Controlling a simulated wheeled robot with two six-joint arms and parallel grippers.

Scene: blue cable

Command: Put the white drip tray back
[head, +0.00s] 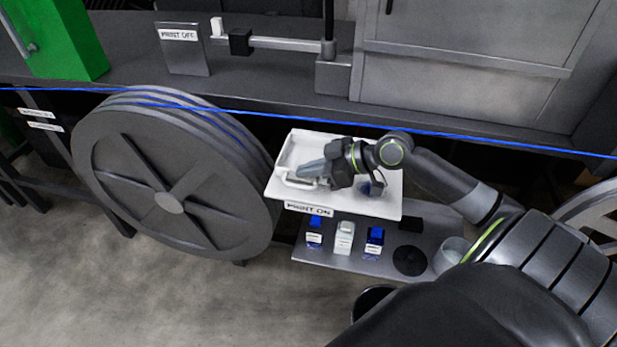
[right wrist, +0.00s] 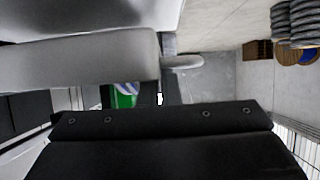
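The white drip tray (head: 385,205) is in the middle of the head view, beside the large grey reel and just above the PRINT ON label. It looks about level; what bears it from below is hidden. A pale handle-like loop shows at its left end. My right gripper (head: 308,176) reaches across the tray from the right, with its fingers at that loop. Whether the fingers are closed on it is unclear. In the right wrist view a pale grey bar (right wrist: 80,62) fills the left side, close to the camera. My left gripper is not in view.
The blue cable (head: 300,118) runs across above the tray and past the grey reel (head: 170,205). Blue and white bottles (head: 344,237) stand on a grey shelf (head: 345,262) below the tray. A PRINT OFF plate (head: 183,52) stands behind. Open floor lies at front left.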

